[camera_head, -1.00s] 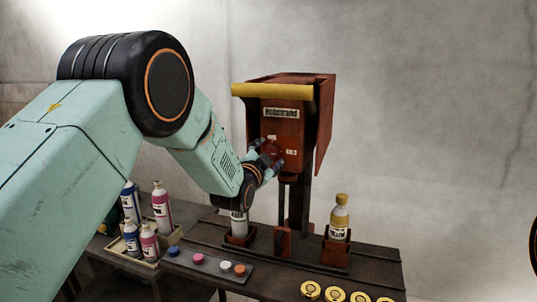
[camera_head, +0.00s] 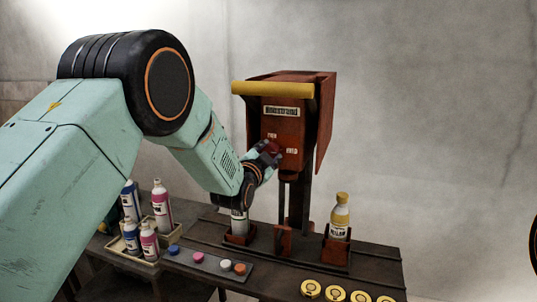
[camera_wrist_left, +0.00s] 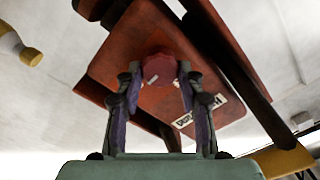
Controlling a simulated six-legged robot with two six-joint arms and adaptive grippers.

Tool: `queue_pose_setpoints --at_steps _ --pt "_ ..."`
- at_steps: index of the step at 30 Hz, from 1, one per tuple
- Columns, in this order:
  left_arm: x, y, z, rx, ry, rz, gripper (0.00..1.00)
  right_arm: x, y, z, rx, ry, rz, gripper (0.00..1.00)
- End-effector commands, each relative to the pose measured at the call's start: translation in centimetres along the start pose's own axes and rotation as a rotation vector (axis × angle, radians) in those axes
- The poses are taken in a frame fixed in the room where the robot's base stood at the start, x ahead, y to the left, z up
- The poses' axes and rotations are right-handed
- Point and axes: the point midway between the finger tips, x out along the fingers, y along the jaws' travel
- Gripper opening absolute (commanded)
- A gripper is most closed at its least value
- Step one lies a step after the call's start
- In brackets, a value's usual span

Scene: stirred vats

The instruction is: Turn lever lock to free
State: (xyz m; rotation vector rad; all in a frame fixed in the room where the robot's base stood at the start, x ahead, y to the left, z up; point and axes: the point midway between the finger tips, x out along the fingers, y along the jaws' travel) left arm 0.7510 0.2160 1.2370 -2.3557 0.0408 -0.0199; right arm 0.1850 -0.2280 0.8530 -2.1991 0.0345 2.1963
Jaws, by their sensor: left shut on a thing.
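The lever lock is a dark red knob (camera_head: 275,147) on the front of the rust-red machine (camera_head: 294,110). Two small white labels sit on the panel beside it, one above and one to its right. My left gripper (camera_head: 267,153) comes in from the left and is shut on the knob. In the left wrist view the fingers (camera_wrist_left: 160,84) lie on both sides of the red knob (camera_wrist_left: 160,66), which hides part of the panel. Fingers partly cover the knob in the head view, so its exact angle is unclear. My right gripper is out of view.
A yellow bar (camera_head: 272,89) runs across the machine's top front. Below, a white bottle (camera_head: 239,221) and a yellow-capped bottle (camera_head: 340,217) stand in holders. A tray of bottles (camera_head: 135,247), a strip of coloured caps (camera_head: 205,264) and yellow discs (camera_head: 335,294) are on the bench.

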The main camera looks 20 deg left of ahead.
Motion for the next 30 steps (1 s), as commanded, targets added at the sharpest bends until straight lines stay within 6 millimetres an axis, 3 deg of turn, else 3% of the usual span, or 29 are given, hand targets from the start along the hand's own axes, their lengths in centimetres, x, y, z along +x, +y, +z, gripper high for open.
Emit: queue_pose_setpoints --at_steps 11,30 --pt "0.0 0.0 0.3 -0.138 -0.005 -0.001 0.07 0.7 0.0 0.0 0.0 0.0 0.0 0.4" --pt "0.0 0.1 0.4 -0.728 -0.007 0.0 0.06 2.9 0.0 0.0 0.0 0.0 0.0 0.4"
